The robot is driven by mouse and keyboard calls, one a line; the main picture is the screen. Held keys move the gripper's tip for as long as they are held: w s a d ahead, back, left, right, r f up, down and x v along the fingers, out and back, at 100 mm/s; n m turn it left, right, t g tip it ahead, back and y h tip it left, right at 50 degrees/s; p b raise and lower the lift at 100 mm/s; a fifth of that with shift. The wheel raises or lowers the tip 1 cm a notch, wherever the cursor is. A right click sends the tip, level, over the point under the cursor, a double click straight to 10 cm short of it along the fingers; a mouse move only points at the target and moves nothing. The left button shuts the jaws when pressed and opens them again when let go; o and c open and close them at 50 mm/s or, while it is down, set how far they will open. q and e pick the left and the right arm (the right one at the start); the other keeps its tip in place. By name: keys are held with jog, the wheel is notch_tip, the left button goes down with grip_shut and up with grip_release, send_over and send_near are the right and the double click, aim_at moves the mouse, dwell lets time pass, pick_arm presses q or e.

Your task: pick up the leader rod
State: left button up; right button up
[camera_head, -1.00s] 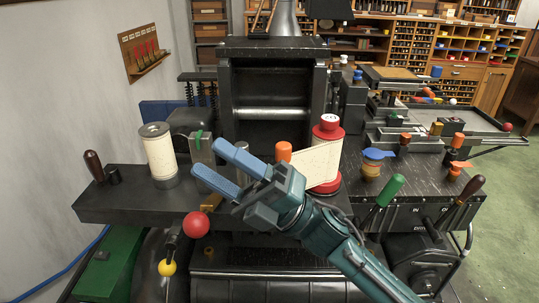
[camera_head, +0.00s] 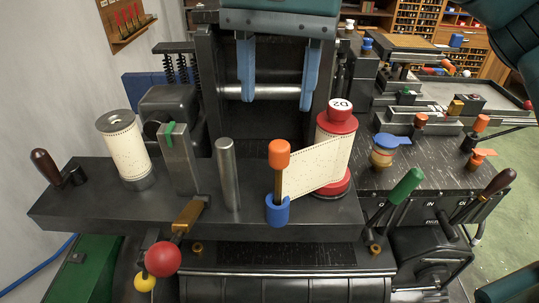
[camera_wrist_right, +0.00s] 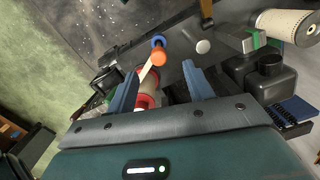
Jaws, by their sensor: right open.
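The leader rod (camera_head: 279,176) stands upright on the dark bench, with an orange cap and a blue holder (camera_head: 277,211) at its foot. A perforated cream paper strip (camera_head: 318,168) runs from it to the red spool marked D2 (camera_head: 335,145). In the right wrist view, the rod's orange cap (camera_wrist_right: 158,58) shows beyond and between the fingers. My right gripper (camera_head: 277,108) is open and empty, fingers pointing down. It appears above the rod in the head view, apart from it.
A bare metal post (camera_head: 227,174) stands just left of the rod. Further left are a grey block with a green lever (camera_head: 180,158) and a cream paper roll (camera_head: 126,150). A red ball knob (camera_head: 163,259) sticks out in front. A green-handled lever (camera_head: 402,188) is at right.

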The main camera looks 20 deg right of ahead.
aim_at(280, 144)
jog(key=shift+w+d+t+h, duration=0.3)
jog(key=shift+d, duration=0.3)
notch_tip(280, 144, down, 6)
jog(key=shift+s+r, duration=0.1)
jog(key=shift+a+f, duration=0.1)
jog(key=shift+f, duration=0.5)
jog(key=f+p, duration=0.1)
jog(key=f, duration=0.3)
jog(key=shift+a+f+p, duration=0.15)
jog(key=shift+a+p, duration=0.05)
jog(key=shift+p, duration=0.2)
jog(key=shift+f, duration=0.45)
jog(key=c, duration=1.1)
pick_arm(q)
jog(key=shift+s+a, duration=0.1)
jog(key=shift+a, duration=0.2)
